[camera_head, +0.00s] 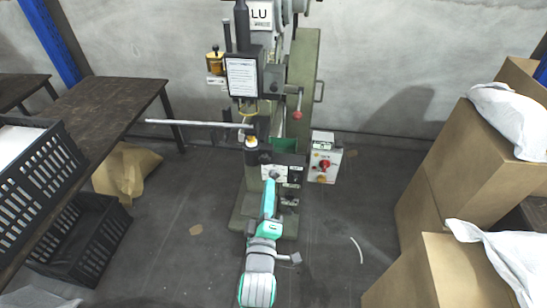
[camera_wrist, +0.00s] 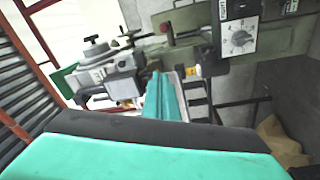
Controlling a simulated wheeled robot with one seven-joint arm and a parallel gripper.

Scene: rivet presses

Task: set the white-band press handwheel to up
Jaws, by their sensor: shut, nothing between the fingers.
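A green-grey press (camera_head: 303,75) stands against the wall in the middle of the head view, with black and grey fittings on its column. My gripper (camera_head: 271,186) is low in front of it, near the press's lower panel. In the wrist view my teal fingers (camera_wrist: 166,97) are shut together and empty. Behind them is a grey machine part with a dark round knob or wheel (camera_wrist: 96,52). I cannot tell if this is the handwheel, or which way it is set. No clear white band shows. My arm hides part of the press base.
A control box with a red button (camera_head: 324,164) is right of the press. A pale rod (camera_head: 190,123) sticks out left. A dial (camera_wrist: 238,39) shows in the wrist view. Brown cartons (camera_head: 440,180) stand right, a dark table (camera_head: 95,115) and black crates left.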

